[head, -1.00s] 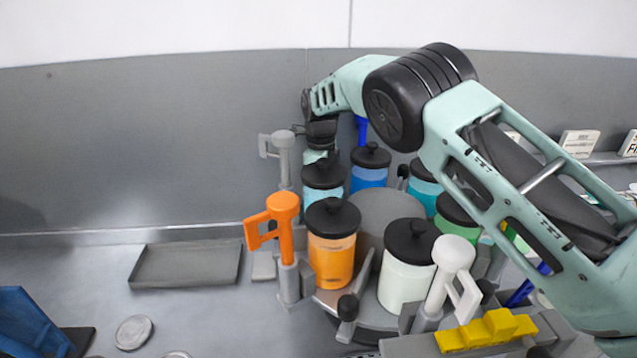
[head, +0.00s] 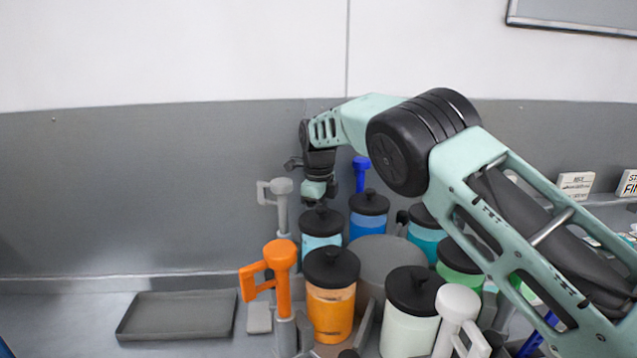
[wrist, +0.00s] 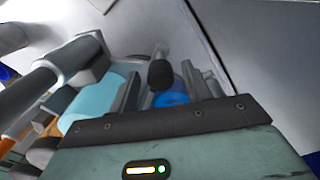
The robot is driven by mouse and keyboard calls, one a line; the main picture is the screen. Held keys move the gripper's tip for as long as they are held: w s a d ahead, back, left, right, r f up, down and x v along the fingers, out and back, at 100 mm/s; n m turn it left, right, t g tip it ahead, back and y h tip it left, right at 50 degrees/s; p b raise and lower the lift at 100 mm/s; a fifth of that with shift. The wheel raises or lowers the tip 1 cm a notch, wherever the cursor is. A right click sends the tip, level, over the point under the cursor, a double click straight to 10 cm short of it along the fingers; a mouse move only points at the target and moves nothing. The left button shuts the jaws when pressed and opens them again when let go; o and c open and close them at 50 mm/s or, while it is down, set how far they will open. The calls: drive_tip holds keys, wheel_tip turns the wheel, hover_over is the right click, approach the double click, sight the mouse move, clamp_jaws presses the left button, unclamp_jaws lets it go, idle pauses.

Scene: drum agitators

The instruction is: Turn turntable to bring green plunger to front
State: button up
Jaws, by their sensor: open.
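The turntable (head: 390,258) carries several jars with black lids: orange, white, green, teal, blue and light blue. Coloured plungers stand around it. The orange plunger (head: 281,270) and white plunger (head: 458,305) are at the near side. The green jar (head: 470,276) is at the right, partly behind my arm. I cannot make out the green plunger clearly; only bits of bright green show through my arm. My gripper (head: 316,200) is at the far left, above the light blue jar (head: 322,228). In the wrist view a black knob (wrist: 160,74) lies between the open fingers, with no visible grip.
A grey plunger (head: 282,205) stands just left of my gripper, and a blue plunger (head: 361,172) stands right of it. A flat grey tray (head: 180,316) lies at the left on the bench. The grey wall is close behind. Small signs (head: 576,185) stand at the right.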

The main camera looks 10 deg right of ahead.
wheel_tip(320, 180, up, 14)
drive_tip(key=shift+f+b, duration=0.15)
drive_tip(key=shift+b, duration=0.2)
